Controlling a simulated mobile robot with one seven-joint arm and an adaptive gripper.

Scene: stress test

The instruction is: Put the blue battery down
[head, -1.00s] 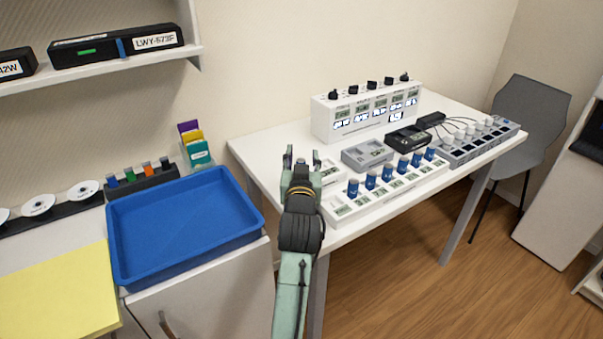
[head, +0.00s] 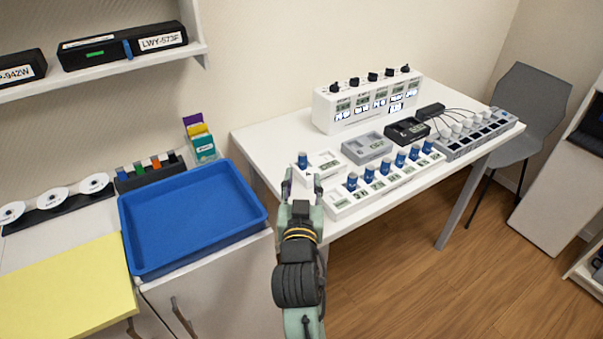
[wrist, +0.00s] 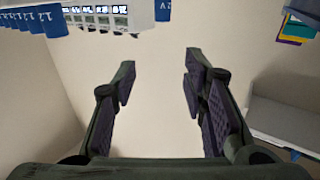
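A blue battery (head: 302,160) with a light cap stands upright at the left end of a small white device (head: 325,164), at the table's left front. My gripper (head: 302,184) is in front of it, apart from it as far as I can tell. In the wrist view my gripper (wrist: 158,72) is open, with only wall between its purple-padded fingers. A blue battery's lower part (wrist: 163,10) shows at the top edge there, beyond the fingertips. Several more blue batteries (head: 376,170) stand in a long white tray beside the device.
A large white unit with knobs (head: 335,115) stands at the table's back. Grey (head: 367,148) and black (head: 407,131) devices sit beside the white device. An empty blue tray (head: 195,212) lies on the cabinet to the left. A grey chair (head: 533,100) stands right.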

